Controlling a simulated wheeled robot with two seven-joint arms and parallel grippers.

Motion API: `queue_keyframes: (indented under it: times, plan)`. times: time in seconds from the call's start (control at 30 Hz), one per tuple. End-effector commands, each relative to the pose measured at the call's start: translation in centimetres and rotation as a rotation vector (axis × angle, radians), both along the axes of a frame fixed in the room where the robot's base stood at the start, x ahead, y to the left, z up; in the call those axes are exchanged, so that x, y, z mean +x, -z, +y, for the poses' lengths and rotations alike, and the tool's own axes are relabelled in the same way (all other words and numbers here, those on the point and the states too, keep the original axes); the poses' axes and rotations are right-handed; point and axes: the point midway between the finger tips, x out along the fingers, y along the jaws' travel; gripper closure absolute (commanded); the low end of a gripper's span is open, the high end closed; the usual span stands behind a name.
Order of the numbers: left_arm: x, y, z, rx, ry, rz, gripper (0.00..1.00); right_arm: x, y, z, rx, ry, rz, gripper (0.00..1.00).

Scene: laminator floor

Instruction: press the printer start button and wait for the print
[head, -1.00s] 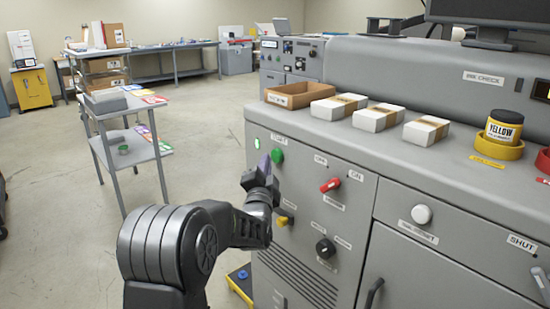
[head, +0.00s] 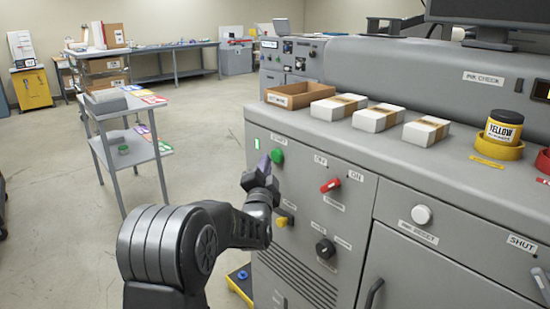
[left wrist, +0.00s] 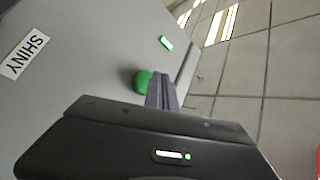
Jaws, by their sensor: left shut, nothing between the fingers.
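The printer's grey front panel (head: 318,240) stands at the right in the head view. A round green button (head: 277,156) sits at its upper left, beside a lit green indicator (head: 257,143). My left gripper (head: 264,163) is shut and empty, its fingertips just left of the green button. In the left wrist view, the shut fingers (left wrist: 162,90) partly cover the green button (left wrist: 143,82), and the lit indicator (left wrist: 167,43) shows beyond. I cannot tell whether the fingertips touch the button. My right gripper is not in view.
The panel also has a red switch (head: 331,185), a yellow knob (head: 285,220), a black knob (head: 325,249) and a white button (head: 422,215). An open cardboard tray (head: 294,95) and wrapped paper stacks lie on top. A grey cart (head: 128,135) stands left, with open floor around it.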

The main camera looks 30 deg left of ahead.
Motion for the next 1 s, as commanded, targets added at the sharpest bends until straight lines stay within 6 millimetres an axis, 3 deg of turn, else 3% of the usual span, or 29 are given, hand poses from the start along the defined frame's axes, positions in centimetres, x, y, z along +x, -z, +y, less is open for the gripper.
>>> queue_keyframes:
  times: [1.0]
  plan:
    - [0.75,0.00,-0.24,0.000,-0.001,-0.001,1.00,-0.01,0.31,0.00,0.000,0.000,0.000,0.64]
